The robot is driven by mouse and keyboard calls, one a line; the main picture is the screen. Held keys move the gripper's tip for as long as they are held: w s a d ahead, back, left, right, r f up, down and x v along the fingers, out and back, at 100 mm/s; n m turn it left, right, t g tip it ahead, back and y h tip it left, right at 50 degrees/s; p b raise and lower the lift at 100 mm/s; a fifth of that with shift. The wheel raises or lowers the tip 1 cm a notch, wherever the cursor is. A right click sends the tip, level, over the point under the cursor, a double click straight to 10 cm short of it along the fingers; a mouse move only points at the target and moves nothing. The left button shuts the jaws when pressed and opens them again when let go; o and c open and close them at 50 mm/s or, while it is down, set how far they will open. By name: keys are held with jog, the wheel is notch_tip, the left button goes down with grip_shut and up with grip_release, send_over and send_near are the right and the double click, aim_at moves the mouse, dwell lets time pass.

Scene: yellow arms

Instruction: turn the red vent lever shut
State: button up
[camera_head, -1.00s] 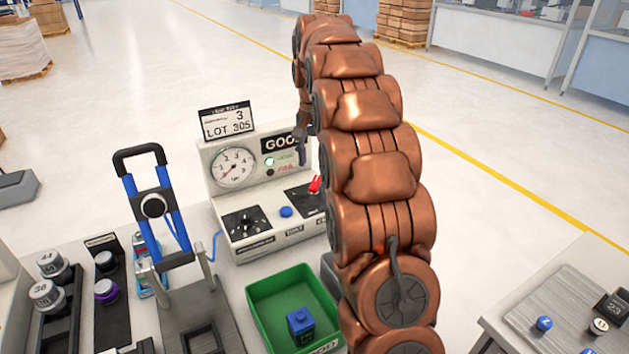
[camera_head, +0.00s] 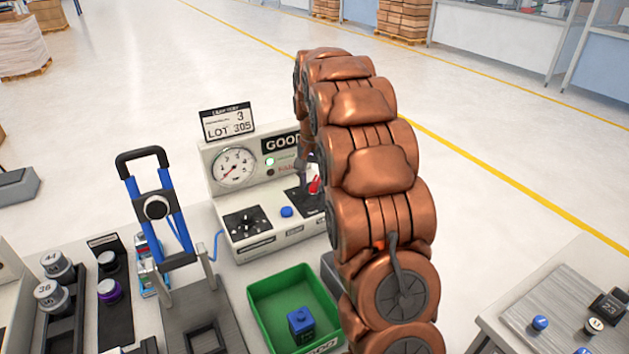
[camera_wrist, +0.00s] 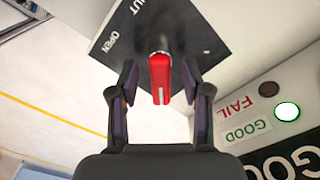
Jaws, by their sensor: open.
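The red vent lever (camera_wrist: 160,78) stands out from a dark plate (camera_wrist: 112,38) marked OPEN and, partly cut off, SHUT. In the wrist view my gripper (camera_wrist: 160,92) is open, with one finger on each side of the lever and a visible gap to both. The lever points between the fingers and I see no contact. In the head view the lever (camera_head: 315,185) shows as a small red piece on the right of the test panel (camera_head: 262,228). My gripper (camera_head: 305,165) is just above it, partly hidden behind my copper arm.
The panel has a pressure gauge (camera_head: 234,167), a black knob (camera_head: 246,222), a blue button (camera_head: 286,211) and a lit GOOD lamp (camera_wrist: 287,111). A blue-handled press (camera_head: 156,207) stands left.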

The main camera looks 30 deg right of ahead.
jog(key=shift+c, duration=0.3)
grip_shut()
jog(key=shift+d, duration=0.1)
